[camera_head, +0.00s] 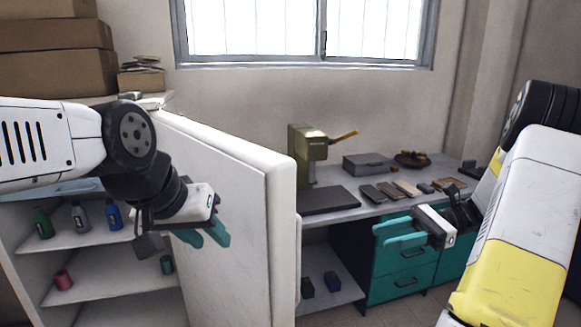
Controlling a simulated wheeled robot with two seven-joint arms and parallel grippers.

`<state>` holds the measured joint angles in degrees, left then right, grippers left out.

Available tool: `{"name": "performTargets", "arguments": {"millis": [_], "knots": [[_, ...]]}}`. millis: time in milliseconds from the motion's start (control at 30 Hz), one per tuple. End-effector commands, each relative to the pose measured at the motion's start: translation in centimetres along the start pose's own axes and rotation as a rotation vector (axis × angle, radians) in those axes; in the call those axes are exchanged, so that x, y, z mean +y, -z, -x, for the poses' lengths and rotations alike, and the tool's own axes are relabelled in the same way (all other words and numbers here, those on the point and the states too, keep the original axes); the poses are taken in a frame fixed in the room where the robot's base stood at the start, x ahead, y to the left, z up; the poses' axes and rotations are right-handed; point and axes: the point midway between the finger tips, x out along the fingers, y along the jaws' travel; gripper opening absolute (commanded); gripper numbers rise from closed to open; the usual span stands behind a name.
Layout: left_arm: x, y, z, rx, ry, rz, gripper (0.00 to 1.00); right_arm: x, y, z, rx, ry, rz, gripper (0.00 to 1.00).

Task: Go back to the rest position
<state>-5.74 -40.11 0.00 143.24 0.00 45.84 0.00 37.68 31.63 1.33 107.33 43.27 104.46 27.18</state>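My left gripper (206,238) hangs in front of the open white cabinet door (225,185), at the left of the view. Its teal fingers are apart and point down, with nothing seen between them. My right gripper (376,236) is in front of the teal drawer unit (400,287), below the counter's front edge. Its teal fingers are apart and point left, with nothing seen between them. Both arms are raised and bent. I cannot tell whether the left fingers touch the door.
The cabinet shelves (100,297) hold several small bottles and cups. The counter (440,182) carries a brass-coloured machine (307,150), a dark flat pad (328,200), a grey box (366,164) and several small flat items. Cardboard boxes (55,70) are stacked at the upper left.

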Motion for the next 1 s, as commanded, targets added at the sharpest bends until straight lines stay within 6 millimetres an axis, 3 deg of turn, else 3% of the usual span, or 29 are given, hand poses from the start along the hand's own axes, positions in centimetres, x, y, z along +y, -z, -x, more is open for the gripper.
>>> {"name": "performTargets", "arguments": {"millis": [467,700,1000], "knots": [[0.0,0.0,0.0,0.0,0.0,0.0,0.36,2.3,-2.5,-4.9,0.328,-0.159,0.209,0.38],[0.0,0.0,0.0,0.0,0.0,0.0,0.36,5.1,-3.8,-7.7,0.644,-0.314,0.484,0.38],[0.0,0.0,0.0,0.0,0.0,0.0,0.36,7.8,-5.4,-8.8,1.01,-0.489,0.91,0.38]]}}
